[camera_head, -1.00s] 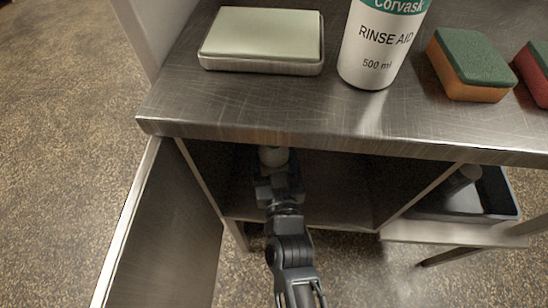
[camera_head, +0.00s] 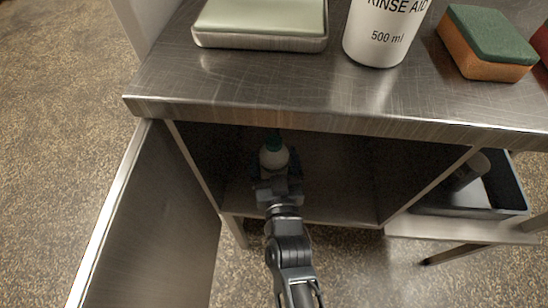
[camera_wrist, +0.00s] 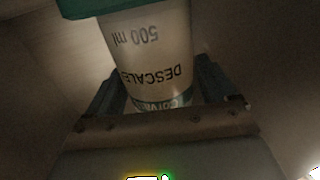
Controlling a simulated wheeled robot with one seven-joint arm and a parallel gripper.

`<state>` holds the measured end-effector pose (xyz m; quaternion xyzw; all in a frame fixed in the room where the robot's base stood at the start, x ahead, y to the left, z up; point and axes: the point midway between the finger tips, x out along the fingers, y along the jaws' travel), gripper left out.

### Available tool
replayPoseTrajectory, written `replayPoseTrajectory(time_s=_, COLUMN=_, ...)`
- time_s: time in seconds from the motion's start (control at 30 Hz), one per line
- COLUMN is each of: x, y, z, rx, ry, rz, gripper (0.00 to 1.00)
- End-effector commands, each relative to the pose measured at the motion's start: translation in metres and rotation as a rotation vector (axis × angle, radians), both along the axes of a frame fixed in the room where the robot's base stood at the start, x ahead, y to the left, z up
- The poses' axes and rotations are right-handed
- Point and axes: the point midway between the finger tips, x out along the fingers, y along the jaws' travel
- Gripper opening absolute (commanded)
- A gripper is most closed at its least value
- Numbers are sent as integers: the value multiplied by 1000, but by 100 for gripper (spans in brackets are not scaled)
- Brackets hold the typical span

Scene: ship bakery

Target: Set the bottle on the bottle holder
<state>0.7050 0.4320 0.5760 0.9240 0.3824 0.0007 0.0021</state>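The bottle (camera_head: 274,158), white with a green top, is inside the open compartment under the counter. In the wrist view the bottle (camera_wrist: 150,45) shows its label upside down, reading "DESCALE..." and "500 ml", with a teal band at the upper edge. I cannot tell whether that band is part of the bottle. My gripper (camera_head: 278,176) reaches into the compartment; its fingers in the wrist view (camera_wrist: 160,92) lie along both sides of the bottle and look shut on it. I cannot make out a bottle holder.
The steel counter (camera_head: 230,90) overhangs the compartment. On it stand a soap-like block in a tray (camera_head: 262,40), a rinse aid bottle (camera_head: 380,35) and a green-orange sponge (camera_head: 485,45). An open door (camera_head: 150,220) is at left. A dark bin (camera_head: 460,205) sits at right.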

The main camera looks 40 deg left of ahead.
Motion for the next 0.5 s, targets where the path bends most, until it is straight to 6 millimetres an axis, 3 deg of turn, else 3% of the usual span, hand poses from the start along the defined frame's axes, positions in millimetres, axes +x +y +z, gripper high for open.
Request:
replayPoseTrajectory(time_s=0.13, x=0, y=0, z=0, rx=0, ry=0, rz=0, gripper=98)
replayPoseTrajectory(time_s=0.5, x=-5, y=-4, z=2, rx=-1, ry=1, rz=0, gripper=98)
